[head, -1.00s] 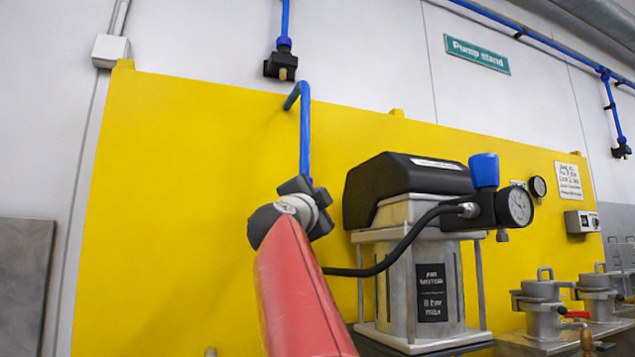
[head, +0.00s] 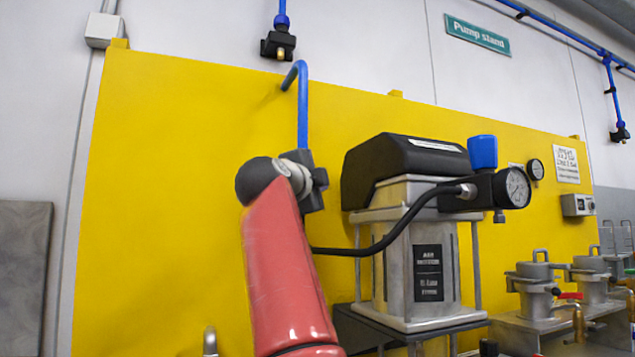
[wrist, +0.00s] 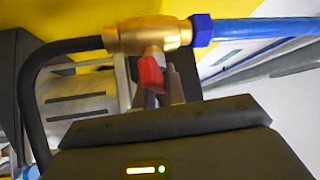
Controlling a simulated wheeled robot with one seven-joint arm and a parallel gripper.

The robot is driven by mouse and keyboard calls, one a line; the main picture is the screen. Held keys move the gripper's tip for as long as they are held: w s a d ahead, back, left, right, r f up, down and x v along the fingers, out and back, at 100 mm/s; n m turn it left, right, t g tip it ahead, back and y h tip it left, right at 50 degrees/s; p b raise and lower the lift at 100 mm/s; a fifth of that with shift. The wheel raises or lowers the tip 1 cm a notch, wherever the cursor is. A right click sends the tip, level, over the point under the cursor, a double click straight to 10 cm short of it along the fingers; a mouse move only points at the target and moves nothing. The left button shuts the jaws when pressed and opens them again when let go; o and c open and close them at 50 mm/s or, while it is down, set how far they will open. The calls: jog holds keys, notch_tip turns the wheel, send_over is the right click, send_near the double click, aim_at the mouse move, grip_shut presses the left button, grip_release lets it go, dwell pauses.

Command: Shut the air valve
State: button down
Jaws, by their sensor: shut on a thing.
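In the wrist view, a brass air valve (wrist: 150,36) joins a black hose on the left to a blue pipe (wrist: 265,27) on the right. Its red handle (wrist: 151,75) points away from the valve body, across the line of the pipe. My gripper (wrist: 160,85) is shut on the red handle, though its fingertips are partly hidden behind the handle. In the head view, the blue pipe (head: 303,105) comes down from the yellow panel to my wrist. My red arm and wrist hide the valve and handle there.
The air motor (head: 411,260) with its black hose (head: 378,262), blue knob (head: 482,152) and gauge (head: 515,187) stands just right of my arm. Metal fittings (head: 535,285) stand farther right. The yellow panel (head: 170,190) is clear to the left.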

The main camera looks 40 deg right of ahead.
dwell(0.3)
jog(key=c, duration=1.5)
grip_release()
jog(key=shift+o, duration=0.2)
jog(key=shift+s+a+f, duration=0.15)
jog(key=shift+a, duration=0.1)
jog(key=b+v, duration=0.3)
jog(key=v, duration=0.4)
